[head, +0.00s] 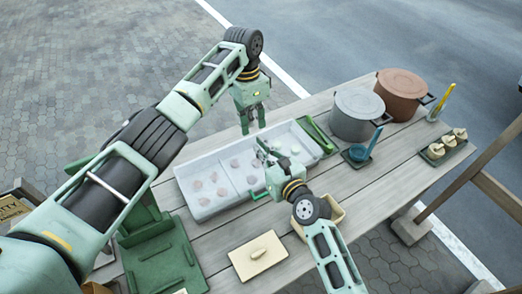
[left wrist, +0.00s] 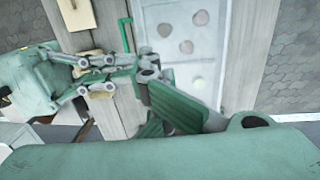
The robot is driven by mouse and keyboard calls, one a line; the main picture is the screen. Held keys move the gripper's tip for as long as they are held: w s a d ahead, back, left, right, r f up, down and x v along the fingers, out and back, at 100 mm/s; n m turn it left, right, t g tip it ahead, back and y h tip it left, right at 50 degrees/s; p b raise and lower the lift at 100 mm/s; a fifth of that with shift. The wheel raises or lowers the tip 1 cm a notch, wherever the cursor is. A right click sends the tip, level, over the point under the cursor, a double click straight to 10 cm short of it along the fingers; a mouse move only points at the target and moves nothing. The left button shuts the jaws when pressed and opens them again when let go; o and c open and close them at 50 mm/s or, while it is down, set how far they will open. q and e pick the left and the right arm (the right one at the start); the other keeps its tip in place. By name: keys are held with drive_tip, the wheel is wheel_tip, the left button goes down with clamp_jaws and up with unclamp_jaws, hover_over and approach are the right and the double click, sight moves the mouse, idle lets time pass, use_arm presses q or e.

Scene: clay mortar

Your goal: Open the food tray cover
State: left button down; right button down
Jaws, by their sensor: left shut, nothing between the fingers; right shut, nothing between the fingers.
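A long white food tray (head: 215,205) lies on the table with pale round pieces in its compartments; it also shows in the left wrist view (left wrist: 205,78). I cannot tell whether a clear cover lies over it. A flat cream lid with a knob (head: 243,268) lies on the table in front of the tray. My left gripper (head: 253,131) is shut and empty, above the tray's back edge. My right gripper (head: 262,152) is shut and empty, over the tray's right part, hiding some of it. Contact with the tray is unclear.
A cream box (head: 335,213) is partly hidden under my right arm. A green holder (head: 318,134) adjoins the tray's right end. A grey pot (head: 358,112) and a brown pot (head: 402,92) stand at the back right. A green rack (head: 165,258) stands at the left.

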use_arm(q)
drive_tip(key=c, duration=2.5)
unclamp_jaws()
drive_tip(key=o, duration=0.3)
drive_tip(key=shift+o, duration=0.2)
